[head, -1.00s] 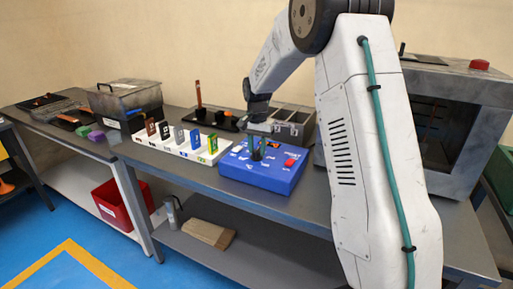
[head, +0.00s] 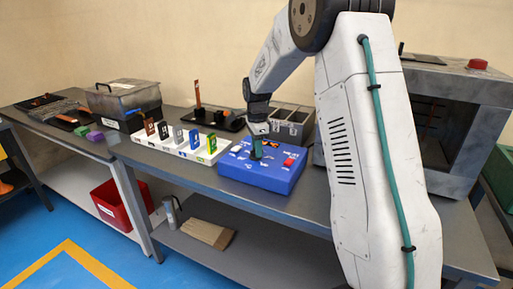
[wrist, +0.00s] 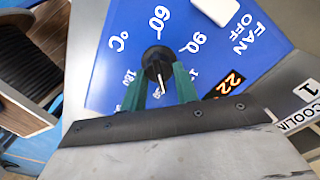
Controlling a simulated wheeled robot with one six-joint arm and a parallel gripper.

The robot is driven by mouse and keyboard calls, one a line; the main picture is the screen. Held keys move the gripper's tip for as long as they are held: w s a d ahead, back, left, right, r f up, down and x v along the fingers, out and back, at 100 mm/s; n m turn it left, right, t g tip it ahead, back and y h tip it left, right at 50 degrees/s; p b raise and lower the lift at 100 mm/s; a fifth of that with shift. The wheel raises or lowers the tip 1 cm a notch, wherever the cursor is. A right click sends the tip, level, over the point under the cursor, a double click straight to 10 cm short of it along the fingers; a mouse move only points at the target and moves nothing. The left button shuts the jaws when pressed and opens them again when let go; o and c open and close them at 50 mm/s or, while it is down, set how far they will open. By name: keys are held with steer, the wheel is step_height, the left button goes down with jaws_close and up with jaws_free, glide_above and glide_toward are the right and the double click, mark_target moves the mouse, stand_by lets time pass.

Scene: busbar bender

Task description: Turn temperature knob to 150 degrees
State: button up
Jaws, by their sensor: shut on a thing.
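The temperature knob (wrist: 153,60) is a small black dial with a white pointer on the blue control panel (wrist: 100,85). In the wrist view its pointer aims down, between the 180 mark on the left and a partly covered mark on the right. The label at the pointer's tip is mostly hidden by my gripper. The 60 and 90 marks show above the knob. My gripper (wrist: 160,82) has its green fingers on either side of the knob, shut on it. In the head view my gripper (head: 257,153) reaches down onto the blue box (head: 262,178).
The panel carries a lit orange display (wrist: 226,84), a white FAN OFF switch (wrist: 240,8) and a red button (head: 289,162). A white rack (head: 180,148) of upright coloured pieces stands to the left. A grey bin (head: 291,125) is behind, and an oven-like machine (head: 468,130) is at right.

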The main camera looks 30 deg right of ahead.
steer(key=shift+s+m, duration=0.1)
steer(key=shift+m, duration=1.1)
steer(key=o, duration=1)
steer(key=shift+c, duration=0.2)
step_height(320, 180, up, 8)
steer(key=shift+f, duration=0.15)
